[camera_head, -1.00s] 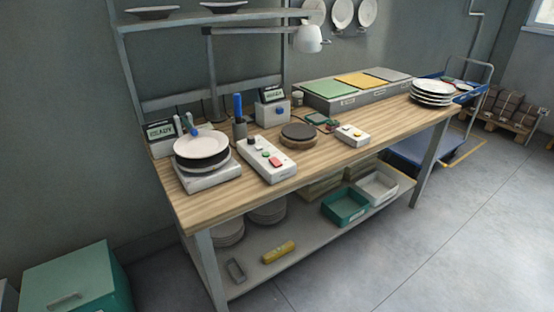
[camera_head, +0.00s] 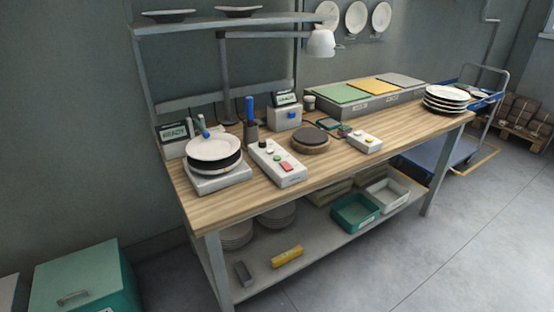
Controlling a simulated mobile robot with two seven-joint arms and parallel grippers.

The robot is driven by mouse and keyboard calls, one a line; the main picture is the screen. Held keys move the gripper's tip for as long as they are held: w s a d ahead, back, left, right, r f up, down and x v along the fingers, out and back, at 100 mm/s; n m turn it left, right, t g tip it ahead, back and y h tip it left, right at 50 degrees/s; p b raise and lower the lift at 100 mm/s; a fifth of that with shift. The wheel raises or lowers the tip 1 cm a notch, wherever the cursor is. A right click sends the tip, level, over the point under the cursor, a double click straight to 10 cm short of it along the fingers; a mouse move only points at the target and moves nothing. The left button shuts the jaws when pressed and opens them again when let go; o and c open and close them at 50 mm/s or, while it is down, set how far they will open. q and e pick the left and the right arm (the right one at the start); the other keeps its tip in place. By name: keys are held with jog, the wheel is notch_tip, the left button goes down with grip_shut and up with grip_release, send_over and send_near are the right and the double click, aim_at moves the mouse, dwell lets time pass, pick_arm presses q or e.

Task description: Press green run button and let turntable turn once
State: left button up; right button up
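A white control box (camera_head: 263,161) lies near the front edge of the workbench (camera_head: 325,165). It has a black knob, a red button (camera_head: 286,166) and a small green button (camera_head: 276,156) between them. A low round turntable (camera_head: 310,140) with a dark top and brown rim sits behind and to the right of this box, with nothing on it. Whether it is turning cannot be told. A white plate (camera_head: 213,148) rests on a dark round piece above a white base (camera_head: 218,180) at the bench's left end. Neither of my grippers is in view.
A plate stack (camera_head: 446,99) is at the far right end. Displays, a blue-handled tool holder (camera_head: 251,130) and a lamp (camera_head: 321,42) stand behind. Bins occupy the lower shelf; the floor in front is clear.

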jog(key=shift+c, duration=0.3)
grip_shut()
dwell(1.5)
